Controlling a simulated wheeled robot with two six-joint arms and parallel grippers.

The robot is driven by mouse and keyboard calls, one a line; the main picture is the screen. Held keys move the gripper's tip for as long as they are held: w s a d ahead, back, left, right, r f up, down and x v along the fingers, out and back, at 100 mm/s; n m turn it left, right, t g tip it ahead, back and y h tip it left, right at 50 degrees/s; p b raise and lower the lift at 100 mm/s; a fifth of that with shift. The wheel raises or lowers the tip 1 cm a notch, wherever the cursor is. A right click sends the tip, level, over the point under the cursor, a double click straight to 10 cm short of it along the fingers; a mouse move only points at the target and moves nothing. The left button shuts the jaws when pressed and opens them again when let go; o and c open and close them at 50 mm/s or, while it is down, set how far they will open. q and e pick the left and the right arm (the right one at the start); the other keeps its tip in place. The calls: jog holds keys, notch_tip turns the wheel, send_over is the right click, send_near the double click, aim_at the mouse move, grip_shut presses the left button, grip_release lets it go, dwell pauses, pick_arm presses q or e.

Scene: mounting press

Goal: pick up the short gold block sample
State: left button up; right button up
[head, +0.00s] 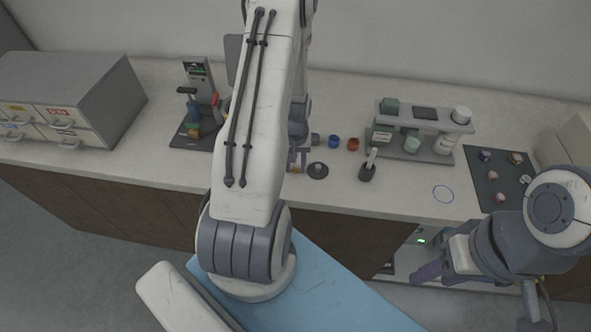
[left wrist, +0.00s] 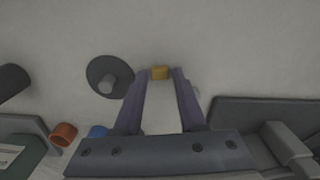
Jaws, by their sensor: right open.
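The short gold block (left wrist: 160,72) sits on the pale counter between the two fingertips of my left gripper (left wrist: 161,76) in the left wrist view. The fingers are apart, with a small gap beside the block. In the head view the left gripper (head: 297,158) points down at the counter, and a bit of the gold block (head: 296,170) shows at its tips. My right gripper (head: 440,274) is open and empty in front of the counter at the lower right.
A dark round disc with a grey knob (head: 317,171) stands close beside the block. Blue (head: 334,142) and orange (head: 352,144) rings lie behind.

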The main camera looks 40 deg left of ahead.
pick_arm(q)
grip_shut()
jog(key=shift+r, duration=0.1)
